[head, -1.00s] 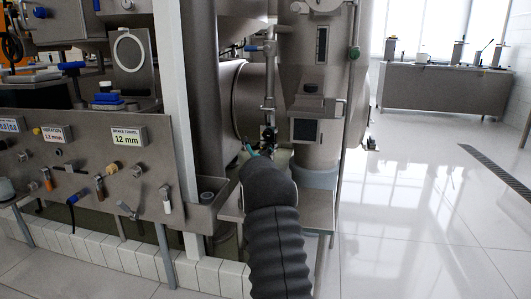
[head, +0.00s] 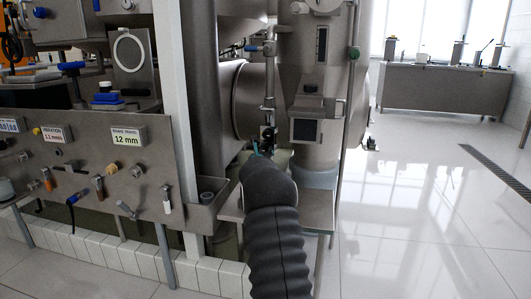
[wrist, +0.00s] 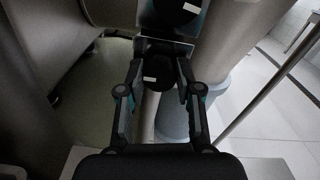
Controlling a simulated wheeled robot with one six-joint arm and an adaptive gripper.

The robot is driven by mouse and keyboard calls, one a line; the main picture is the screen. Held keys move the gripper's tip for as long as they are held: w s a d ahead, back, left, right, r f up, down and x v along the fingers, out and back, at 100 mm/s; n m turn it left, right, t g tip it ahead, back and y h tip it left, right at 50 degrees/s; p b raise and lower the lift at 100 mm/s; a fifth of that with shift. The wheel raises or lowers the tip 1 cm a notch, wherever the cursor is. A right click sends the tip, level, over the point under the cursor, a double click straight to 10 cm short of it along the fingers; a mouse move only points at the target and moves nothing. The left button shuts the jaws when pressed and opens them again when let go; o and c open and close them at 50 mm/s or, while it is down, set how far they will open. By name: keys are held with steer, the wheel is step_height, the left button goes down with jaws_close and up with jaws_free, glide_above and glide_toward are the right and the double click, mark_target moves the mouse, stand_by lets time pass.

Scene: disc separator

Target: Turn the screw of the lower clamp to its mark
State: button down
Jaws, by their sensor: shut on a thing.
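In the wrist view my gripper (wrist: 160,76) has its two fingers either side of a round black screw head (wrist: 161,68) with a short white bar on it, and is shut on it. This is the lower of two black heads there. The upper black head (wrist: 178,12), also with a white bar, is cut by the top edge. A grey metal plate (wrist: 165,46) lies between them. In the head view the dark clamp parts (head: 267,135) show on the vertical pipe, just beyond my arm's end, which hides most of my gripper. I cannot make out the mark for the screw.
A grey vertical cylinder (head: 317,150) stands close right of the clamp. A large drum (head: 237,100) is behind it. A metal panel with taps (head: 90,170) is at the left. Tiled floor (head: 420,210) is free at the right.

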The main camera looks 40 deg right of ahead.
steer(key=shift+f, duration=0.15)
steer(key=c, duration=0.8)
jaws_free()
steer(key=shift+o, duration=0.2)
steer(key=shift+a, duration=0.1)
steer(key=v, duration=1.2)
